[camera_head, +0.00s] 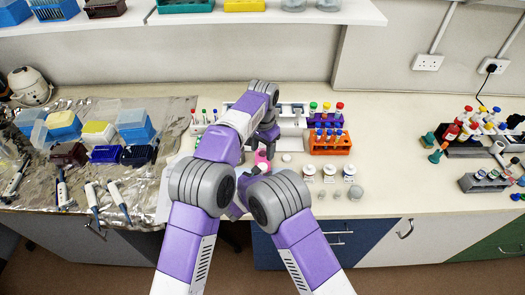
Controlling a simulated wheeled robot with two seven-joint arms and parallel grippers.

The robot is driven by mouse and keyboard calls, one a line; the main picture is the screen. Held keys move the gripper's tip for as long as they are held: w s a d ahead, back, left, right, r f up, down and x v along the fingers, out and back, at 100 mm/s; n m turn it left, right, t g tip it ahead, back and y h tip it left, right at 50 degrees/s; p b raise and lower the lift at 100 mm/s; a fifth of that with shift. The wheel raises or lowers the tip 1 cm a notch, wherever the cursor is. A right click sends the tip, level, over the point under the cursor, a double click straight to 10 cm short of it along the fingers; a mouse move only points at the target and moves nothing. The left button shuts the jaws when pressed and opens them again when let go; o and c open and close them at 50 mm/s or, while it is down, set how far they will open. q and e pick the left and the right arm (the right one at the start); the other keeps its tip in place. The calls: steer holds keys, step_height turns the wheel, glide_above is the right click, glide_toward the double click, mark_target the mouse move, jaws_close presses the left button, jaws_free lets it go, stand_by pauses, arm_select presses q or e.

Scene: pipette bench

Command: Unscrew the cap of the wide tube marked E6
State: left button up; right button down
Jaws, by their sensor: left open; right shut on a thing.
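My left gripper (267,136) is open. It points down over the bench behind a small pink item (262,157). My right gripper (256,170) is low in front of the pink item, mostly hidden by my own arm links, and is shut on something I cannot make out. A white round shape shows at its fingers. I cannot tell whether the pink or white part belongs to the wide tube E6 or its cap, and no E6 marking is readable.
An orange rack (330,145) of capped tubes stands to the right, with a purple rack (325,119) behind. Several white-topped jars (329,170) stand in front. Foil with pipettes (118,200) and tip boxes (134,126) covers the left.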

mark_target(262, 166)
arm_select(q)
steer(key=shift+m, duration=0.5)
steer(key=shift+f, duration=0.2)
step_height(262, 166, down, 7)
steer(key=shift+f, duration=0.2)
steer(key=shift+c, duration=0.4)
jaws_close()
steer(key=n, duration=0.9)
steer(key=shift+n, duration=0.4)
